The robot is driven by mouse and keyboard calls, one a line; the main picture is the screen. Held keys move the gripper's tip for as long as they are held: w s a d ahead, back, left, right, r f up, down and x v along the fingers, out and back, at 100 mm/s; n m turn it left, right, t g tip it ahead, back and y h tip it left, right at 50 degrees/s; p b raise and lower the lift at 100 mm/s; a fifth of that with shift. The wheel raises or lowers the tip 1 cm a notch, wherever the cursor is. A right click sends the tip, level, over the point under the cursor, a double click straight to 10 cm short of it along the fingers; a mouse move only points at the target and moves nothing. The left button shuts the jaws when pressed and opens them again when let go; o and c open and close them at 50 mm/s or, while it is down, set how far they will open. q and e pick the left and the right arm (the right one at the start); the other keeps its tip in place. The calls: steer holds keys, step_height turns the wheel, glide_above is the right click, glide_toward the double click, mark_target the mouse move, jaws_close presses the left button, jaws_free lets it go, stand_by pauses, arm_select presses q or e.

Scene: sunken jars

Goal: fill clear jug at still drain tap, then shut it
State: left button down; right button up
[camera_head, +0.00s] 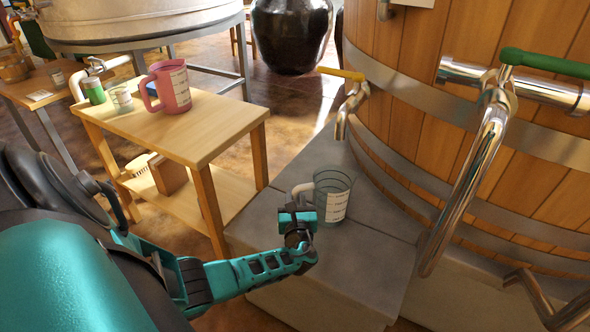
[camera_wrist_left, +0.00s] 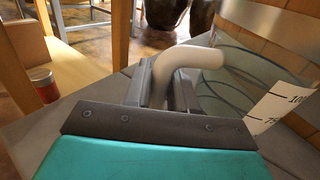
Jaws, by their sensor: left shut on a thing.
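The clear jug (camera_head: 333,192) stands upright on the grey stone ledge, with a white scale label on its side. Its pale handle (camera_wrist_left: 185,62) points left in the head view. My left gripper (camera_head: 298,215) is shut on that handle; the left wrist view shows the handle between its fingers (camera_wrist_left: 172,88). A small tap with a yellow lever (camera_head: 341,74) comes out of the wooden vat, and its spout (camera_head: 341,126) hangs above and slightly right of the jug. No stream of liquid shows. The jug looks empty. My right gripper is not in view.
The wooden vat (camera_head: 420,110) bounds the right side. A thick steel pipe with a green lever (camera_head: 545,63) stands at right.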

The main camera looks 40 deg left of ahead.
arm_select(q)
steer(key=shift+f, duration=0.15)
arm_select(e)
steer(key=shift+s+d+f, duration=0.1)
arm_select(q)
steer(key=c, duration=0.8)
jaws_free()
steer(key=shift+c, duration=0.2)
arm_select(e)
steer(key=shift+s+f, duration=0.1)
arm_select(q)
steer(key=shift+d, duration=0.1)
steer(key=shift+s+d, duration=0.2)
steer(key=shift+s, duration=0.05)
steer(key=p+v, duration=0.3)
steer(key=v, duration=0.9)
steer(key=shift+p, duration=0.4)
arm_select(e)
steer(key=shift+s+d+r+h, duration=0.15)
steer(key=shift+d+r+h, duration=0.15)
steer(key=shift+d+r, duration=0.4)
arm_select(q)
steer(key=shift+s+d, duration=0.1)
steer(key=shift+c, duration=0.3)
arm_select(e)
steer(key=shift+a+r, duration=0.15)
